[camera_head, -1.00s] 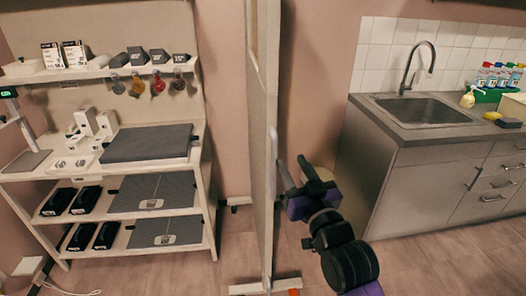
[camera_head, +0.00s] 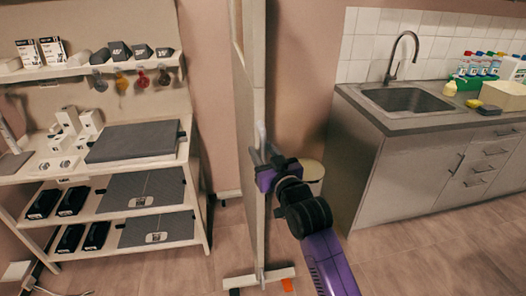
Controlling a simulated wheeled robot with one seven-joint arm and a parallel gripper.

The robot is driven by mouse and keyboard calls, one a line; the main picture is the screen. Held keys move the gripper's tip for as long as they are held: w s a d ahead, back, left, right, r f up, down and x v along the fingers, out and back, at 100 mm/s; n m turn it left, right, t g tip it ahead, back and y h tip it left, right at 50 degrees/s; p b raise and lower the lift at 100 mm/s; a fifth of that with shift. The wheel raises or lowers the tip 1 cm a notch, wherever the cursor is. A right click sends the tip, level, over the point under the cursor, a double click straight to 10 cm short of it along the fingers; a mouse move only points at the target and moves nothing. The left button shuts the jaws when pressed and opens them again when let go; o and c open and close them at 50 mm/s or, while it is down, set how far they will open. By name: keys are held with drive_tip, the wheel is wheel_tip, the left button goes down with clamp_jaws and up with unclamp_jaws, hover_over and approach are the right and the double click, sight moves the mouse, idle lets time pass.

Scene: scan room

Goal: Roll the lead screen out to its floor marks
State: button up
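The lead screen (camera_head: 247,120) is a tall, thin beige panel seen almost edge-on in the middle of the head view. It stands upright on a white foot bar (camera_head: 258,278) at floor level. My gripper (camera_head: 262,158) is at the right side of the screen, at mid height, by a light upright handle on its edge. The fingers overlap the handle, but whether they are closed around it is too small to tell. An orange mark (camera_head: 287,285) shows on the floor at the right end of the foot bar.
A shelf unit (camera_head: 135,160) with pads, boxes and dark items stands left of the screen. A grey cabinet with a sink (camera_head: 408,100) stands to the right. A round bin (camera_head: 311,172) is behind my gripper. Floor (camera_head: 420,255) is clear at the front right.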

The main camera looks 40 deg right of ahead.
clamp_jaws()
idle(1.4)
